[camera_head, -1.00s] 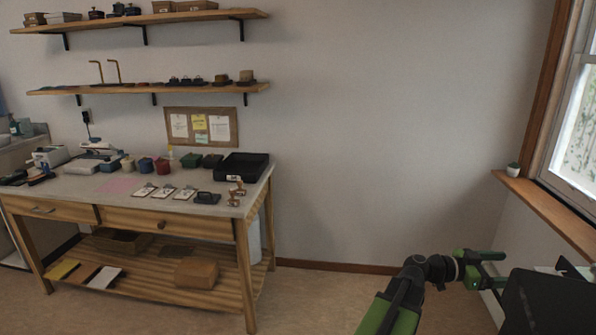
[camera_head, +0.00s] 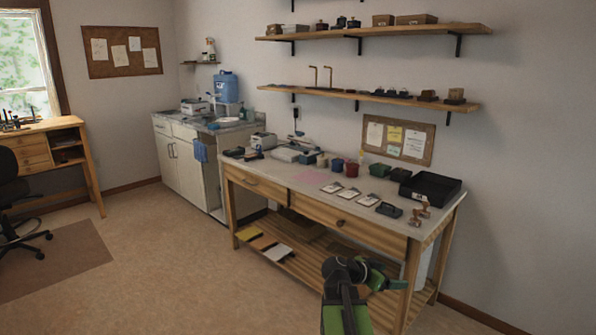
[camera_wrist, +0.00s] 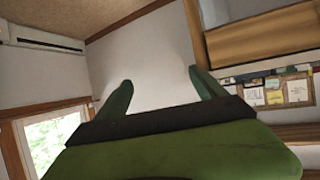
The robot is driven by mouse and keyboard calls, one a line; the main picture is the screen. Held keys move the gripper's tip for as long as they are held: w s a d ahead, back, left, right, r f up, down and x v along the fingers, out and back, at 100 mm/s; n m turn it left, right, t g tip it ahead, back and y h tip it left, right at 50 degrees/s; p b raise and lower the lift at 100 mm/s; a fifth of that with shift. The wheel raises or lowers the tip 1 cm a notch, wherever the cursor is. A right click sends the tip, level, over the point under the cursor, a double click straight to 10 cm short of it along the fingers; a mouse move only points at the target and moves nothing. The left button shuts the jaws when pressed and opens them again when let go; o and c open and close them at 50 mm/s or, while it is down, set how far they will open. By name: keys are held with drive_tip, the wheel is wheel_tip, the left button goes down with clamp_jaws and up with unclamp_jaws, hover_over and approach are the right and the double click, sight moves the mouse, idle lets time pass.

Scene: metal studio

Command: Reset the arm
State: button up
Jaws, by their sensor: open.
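My green and black arm rises at the bottom of the head view, in front of the workbench's right part. My gripper (camera_wrist: 160,90) shows in the wrist view as two green fingers set well apart on a dark bar, with nothing between them. The wrist view looks up at the wall and ceiling, with a window at lower left and a pinned board at right. In the head view my gripper is small and its fingers are hard to make out.
A wooden workbench (camera_head: 300,176) stands ahead, holding a black tray (camera_head: 430,188), several small pots and cards. Shelves (camera_head: 375,97) hang above it. A white sink cabinet (camera_head: 180,160) stands left of it. A desk (camera_head: 45,150) and black chair (camera_head: 15,200) are at far left. Floor (camera_head: 150,260) at left is clear.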

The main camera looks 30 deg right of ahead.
drive_tip(key=w+a+f+n+t+y, duration=0.1)
drive_tip(key=w+a+f+n+y, duration=0.2)
drive_tip(key=a, duration=0.6)
drive_tip(key=w+a+f+n+t, duration=0.1)
drive_tip(key=w+a+f+n, duration=0.1)
drive_tip(key=w+a, duration=0.5)
drive_tip(key=w+a+f+n+t+y, duration=0.1)
drive_tip(key=w+a+f+n+y, duration=0.15)
drive_tip(key=a, duration=0.85)
drive_tip(key=s+a+f+n+g+y, duration=0.1)
drive_tip(key=s+a+f+n+y, duration=0.15)
drive_tip(key=a, duration=0.55)
drive_tip(key=s+a+f+n+g+y, duration=0.1)
drive_tip(key=s+a+n+y, duration=0.1)
drive_tip(key=a+n, duration=0.35)
drive_tip(key=s+a+f+n+y, duration=0.2)
drive_tip(key=a+y, duration=0.1)
drive_tip(key=a, duration=0.6)
wheel_tip(320, 180, up, 22)
drive_tip(key=n+p, duration=0.1)
drive_tip(key=p, duration=2.1)
drive_tip(key=shift+r+p, duration=0.2)
drive_tip(key=shift+p, duration=0.15)
